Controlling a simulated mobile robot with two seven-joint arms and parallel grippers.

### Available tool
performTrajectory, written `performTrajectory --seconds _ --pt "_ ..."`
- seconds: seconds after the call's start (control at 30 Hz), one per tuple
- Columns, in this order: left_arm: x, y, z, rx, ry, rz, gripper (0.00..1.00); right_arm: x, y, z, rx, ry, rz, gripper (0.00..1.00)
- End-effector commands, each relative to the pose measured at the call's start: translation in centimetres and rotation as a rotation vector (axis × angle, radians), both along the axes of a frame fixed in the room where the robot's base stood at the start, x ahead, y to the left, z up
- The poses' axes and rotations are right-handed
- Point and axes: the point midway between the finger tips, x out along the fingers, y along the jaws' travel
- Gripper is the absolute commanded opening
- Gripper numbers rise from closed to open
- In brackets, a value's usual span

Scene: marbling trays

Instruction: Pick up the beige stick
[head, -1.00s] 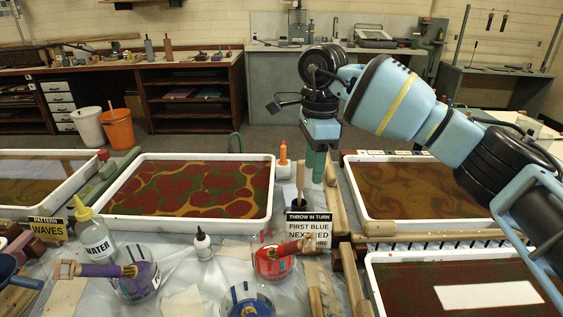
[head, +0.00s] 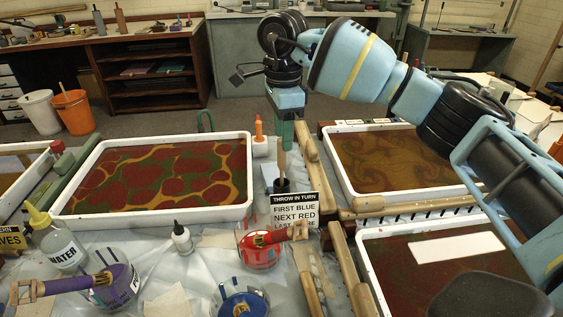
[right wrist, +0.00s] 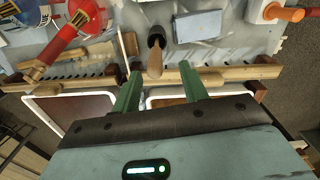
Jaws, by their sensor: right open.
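The beige stick (head: 281,165) stands upright in a small dark cup (head: 281,185) behind the black-and-white sign, which hides part of the cup. My right gripper (head: 289,140) points down just above the stick's top in the head view. In the right wrist view the beige stick (right wrist: 154,63) shows end-on between the two green fingers of the right gripper (right wrist: 160,72), with the dark cup (right wrist: 156,36) beyond it. The fingers are apart, with visible gaps on both sides of the stick. My left gripper is out of view.
The sign (head: 295,208) stands in front of the cup. White marbling trays lie to the left (head: 248,160) and right (head: 335,170). Wooden rails (head: 342,255) run on the right. A red jar with a brush (head: 259,250) and a white dropper bottle (head: 181,238) stand nearer.

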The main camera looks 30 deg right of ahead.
Motion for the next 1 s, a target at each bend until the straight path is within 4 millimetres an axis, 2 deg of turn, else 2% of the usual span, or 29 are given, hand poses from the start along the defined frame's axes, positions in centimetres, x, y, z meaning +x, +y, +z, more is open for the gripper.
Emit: performTrajectory --seconds 0.17,0.43,0.7,1.0 --pt "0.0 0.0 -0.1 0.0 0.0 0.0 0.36 -0.2 0.2 -1.1 -0.001 0.001 0.002 0.43" --pt "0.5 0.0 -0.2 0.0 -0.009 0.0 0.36 -0.4 0.7 -4.8 -0.001 0.001 0.0 0.43" --pt "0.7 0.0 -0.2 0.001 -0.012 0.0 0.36 -0.4 0.7 -5.1 0.0 -0.001 0.0 0.43" --pt "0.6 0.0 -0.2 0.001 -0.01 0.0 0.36 -0.4 0.7 -5.1 0.0 -0.001 0.001 0.06"
